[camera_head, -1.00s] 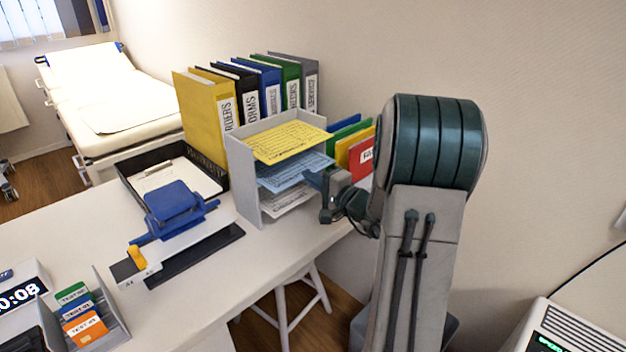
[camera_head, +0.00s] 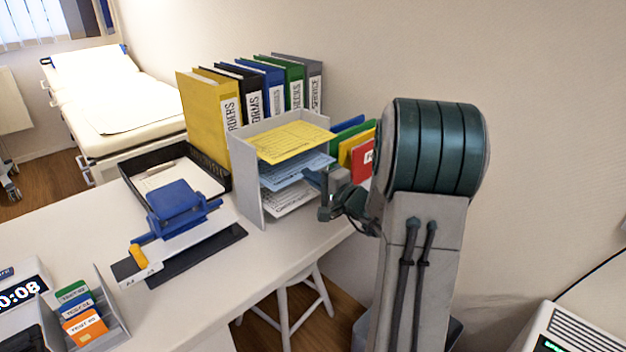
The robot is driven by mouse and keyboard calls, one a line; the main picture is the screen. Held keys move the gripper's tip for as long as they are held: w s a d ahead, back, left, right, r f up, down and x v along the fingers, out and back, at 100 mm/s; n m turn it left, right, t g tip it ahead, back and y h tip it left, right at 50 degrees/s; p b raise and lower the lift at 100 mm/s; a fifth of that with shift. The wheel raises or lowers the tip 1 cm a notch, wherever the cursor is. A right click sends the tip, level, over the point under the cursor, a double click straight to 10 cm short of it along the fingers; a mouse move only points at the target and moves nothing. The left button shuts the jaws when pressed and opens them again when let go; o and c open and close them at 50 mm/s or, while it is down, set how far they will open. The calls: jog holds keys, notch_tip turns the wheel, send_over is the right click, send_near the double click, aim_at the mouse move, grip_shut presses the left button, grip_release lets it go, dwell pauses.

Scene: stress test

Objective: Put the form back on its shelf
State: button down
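A grey three-tier letter tray (camera_head: 246,184) stands on the desk with its open side toward my arm. A yellow form (camera_head: 292,141) lies on its top shelf. Blue forms (camera_head: 290,174) are on the middle shelf, and white printed forms (camera_head: 290,198) are on the bottom one.
Several binders (camera_head: 228,115) stand behind the tray, with coloured folders (camera_head: 356,150) to its right. The desk's front strip (camera_head: 270,247) is clear.

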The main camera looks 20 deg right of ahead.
jog(key=c, duration=1.6)
grip_release()
jog(key=v, duration=1.4)
jog(key=shift+b, duration=0.3)
jog(key=shift+w, duration=0.1)
